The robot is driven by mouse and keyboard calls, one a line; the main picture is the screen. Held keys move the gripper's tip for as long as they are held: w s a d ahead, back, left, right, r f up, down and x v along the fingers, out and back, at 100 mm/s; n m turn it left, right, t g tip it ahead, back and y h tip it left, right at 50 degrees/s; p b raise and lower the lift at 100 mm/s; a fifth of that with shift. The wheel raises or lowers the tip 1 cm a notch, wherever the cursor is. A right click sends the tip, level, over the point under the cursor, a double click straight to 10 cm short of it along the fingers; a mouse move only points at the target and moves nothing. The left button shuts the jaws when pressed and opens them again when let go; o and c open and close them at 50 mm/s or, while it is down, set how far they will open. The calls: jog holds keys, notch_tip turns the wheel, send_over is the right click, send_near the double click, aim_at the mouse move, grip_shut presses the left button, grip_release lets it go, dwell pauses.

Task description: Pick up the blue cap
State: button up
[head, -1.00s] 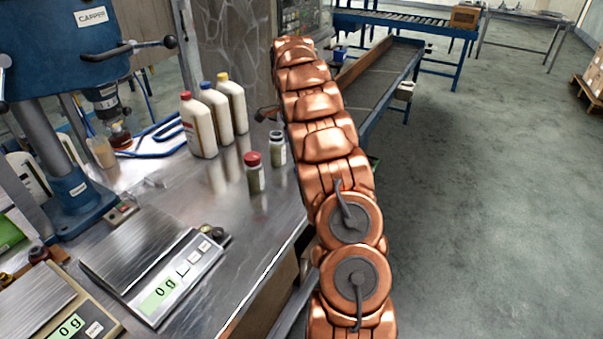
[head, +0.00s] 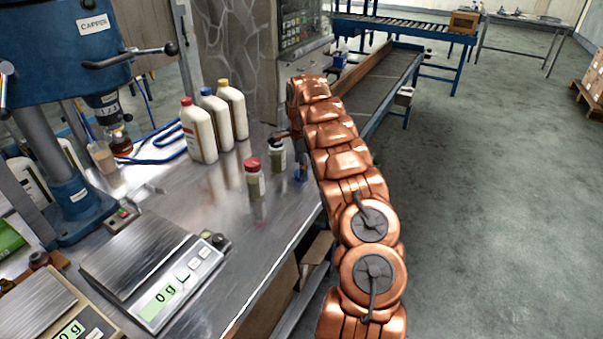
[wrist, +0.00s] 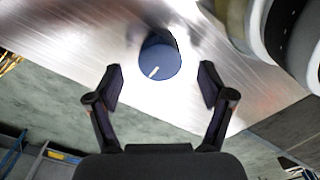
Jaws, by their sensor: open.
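In the wrist view a round, dark blue cap (wrist: 160,60) with a short white mark is over the shiny metal bench top, near the top centre. My gripper (wrist: 160,79) is open, its two fingers apart on either side below the cap. Nothing is between the fingers, and the cap lies just beyond their tips. In the head view a small blue object (head: 301,172) shows at the bench's right edge, beside my arm; I cannot tell surely that it is the same cap. My arm hides most of my gripper there.
A red-capped jar (head: 254,178) and another jar (head: 276,160) stand nearby. White bottles (head: 198,132) stand behind them. Rounded containers (wrist: 285,30) are close at the wrist view's upper right. A scale (head: 165,270) and a blue capper (head: 75,160) are at left.

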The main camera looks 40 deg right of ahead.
jog(key=shift+f, duration=1.25)
jog(key=shift+c, duration=0.5)
jog(key=c, duration=0.7)
